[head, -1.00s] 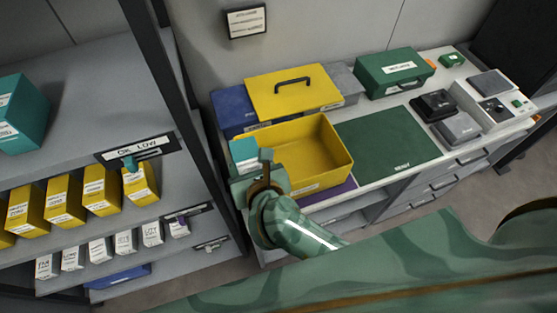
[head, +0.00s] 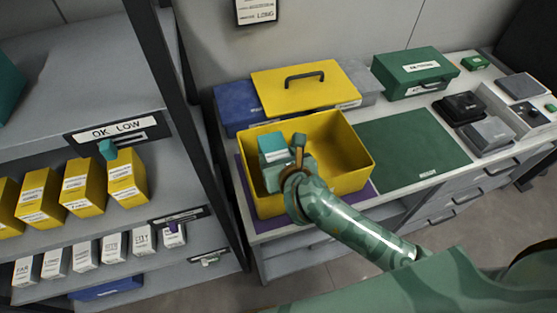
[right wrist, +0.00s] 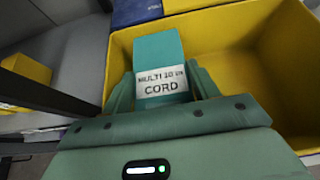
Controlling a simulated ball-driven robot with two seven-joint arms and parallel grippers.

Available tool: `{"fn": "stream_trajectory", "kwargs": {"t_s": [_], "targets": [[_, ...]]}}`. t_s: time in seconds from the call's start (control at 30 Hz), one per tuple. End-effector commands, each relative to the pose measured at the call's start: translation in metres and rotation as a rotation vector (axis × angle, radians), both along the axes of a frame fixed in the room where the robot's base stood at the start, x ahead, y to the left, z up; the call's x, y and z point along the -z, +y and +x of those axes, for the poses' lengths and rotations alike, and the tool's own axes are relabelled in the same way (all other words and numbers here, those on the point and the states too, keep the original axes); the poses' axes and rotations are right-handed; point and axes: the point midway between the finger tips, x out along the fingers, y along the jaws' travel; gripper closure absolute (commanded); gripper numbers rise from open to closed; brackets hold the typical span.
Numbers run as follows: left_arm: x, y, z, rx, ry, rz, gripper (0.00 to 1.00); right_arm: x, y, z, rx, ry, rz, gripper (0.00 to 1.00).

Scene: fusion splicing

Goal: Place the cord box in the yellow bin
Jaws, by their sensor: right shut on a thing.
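The cord box is a teal box (head: 272,142) with a white label, held over the left part of the yellow bin (head: 350,165). My right gripper (head: 287,170) is shut on it. In the right wrist view the cord box (right wrist: 159,50) sits between the two fingers (right wrist: 160,95), and its label reads "CORD". The yellow bin (right wrist: 290,45) opens behind and to the right of it there. Whether the box touches the bin floor cannot be told. My left gripper is not in view.
The bin stands on a purple mat (head: 247,200) on the bench. A green mat (head: 400,145) lies clear to its right. A yellow lidded case (head: 305,88) and a blue box (head: 236,108) stand behind. Shelves with yellow boxes (head: 83,186) are at left.

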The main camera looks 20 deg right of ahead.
Motion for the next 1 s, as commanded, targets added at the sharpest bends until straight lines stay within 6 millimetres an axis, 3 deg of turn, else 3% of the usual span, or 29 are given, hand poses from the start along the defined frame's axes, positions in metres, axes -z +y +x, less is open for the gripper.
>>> {"fn": "stream_trajectory", "kwargs": {"t_s": [0.17, 0.67, 0.7, 0.77, 1.0], "targets": [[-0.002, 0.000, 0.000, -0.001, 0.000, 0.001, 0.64, -0.004, 0.000, 0.001, 0.000, -0.005, 0.000, 0.85], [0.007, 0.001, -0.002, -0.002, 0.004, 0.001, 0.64, 0.009, 0.000, 0.000, -0.001, -0.004, -0.001, 0.85], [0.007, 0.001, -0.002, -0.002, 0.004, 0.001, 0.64, 0.009, 0.000, 0.000, 0.000, -0.002, -0.001, 0.38], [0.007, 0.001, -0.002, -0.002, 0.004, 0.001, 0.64, 0.009, 0.000, 0.000, 0.000, -0.002, -0.001, 0.21], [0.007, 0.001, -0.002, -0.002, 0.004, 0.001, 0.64, 0.010, 0.000, 0.000, 0.000, 0.000, -0.001, 0.19]]}}
